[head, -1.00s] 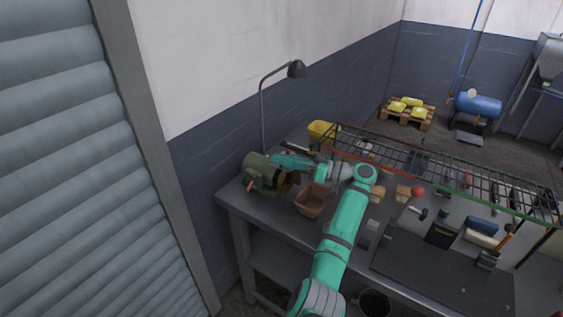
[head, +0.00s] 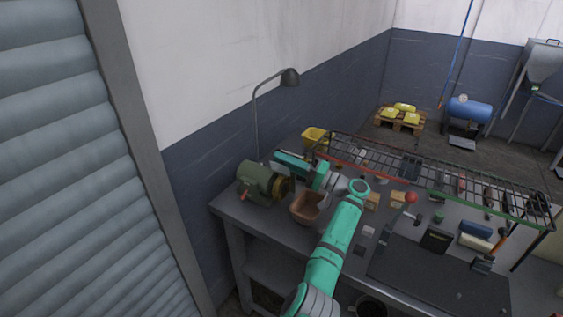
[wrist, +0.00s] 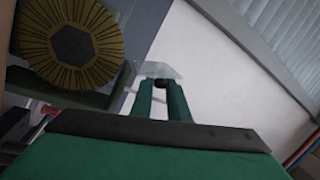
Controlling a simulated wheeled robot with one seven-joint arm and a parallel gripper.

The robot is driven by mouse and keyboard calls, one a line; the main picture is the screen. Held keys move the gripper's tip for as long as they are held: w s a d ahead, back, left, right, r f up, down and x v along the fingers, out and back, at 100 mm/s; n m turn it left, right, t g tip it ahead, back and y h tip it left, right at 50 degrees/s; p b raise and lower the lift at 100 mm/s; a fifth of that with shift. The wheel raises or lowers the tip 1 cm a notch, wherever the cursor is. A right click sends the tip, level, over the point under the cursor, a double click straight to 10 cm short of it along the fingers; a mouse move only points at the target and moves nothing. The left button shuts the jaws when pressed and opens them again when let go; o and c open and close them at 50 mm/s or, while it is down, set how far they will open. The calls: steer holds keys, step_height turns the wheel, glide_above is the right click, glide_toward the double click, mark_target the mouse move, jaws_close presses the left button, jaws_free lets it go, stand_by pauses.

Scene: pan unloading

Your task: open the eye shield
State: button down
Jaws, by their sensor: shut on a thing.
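The green bench grinder (head: 258,180) stands at the left end of the workbench. Its yellow-brown wheel (wrist: 70,40) fills the upper left of the wrist view. The eye shield (wrist: 159,70) is a small clear plate beside the wheel, at my fingertips in the wrist view. My gripper (wrist: 161,86) is shut on the eye shield near its edge. In the head view my gripper (head: 279,156) is just above and behind the grinder's right end. The shield is too small to make out there, and its hinge is not clear.
A brown bin (head: 305,209) sits on the workbench (head: 285,235) right of the grinder. A lamp (head: 289,78) rises behind the grinder. A yellow bin (head: 314,137) and a wire rack (head: 440,175) stand along the back. Several tools lie to the right.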

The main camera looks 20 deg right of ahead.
steer(key=shift+w+d+m, duration=0.1)
steer(key=shift+d+m, duration=0.15)
steer(key=shift+m, duration=0.45)
steer(key=shift+f+t, duration=0.1)
steer(key=shift+t, duration=0.2)
steer(key=shift+w, duration=0.1)
steer(key=c, duration=1.7)
jaws_free()
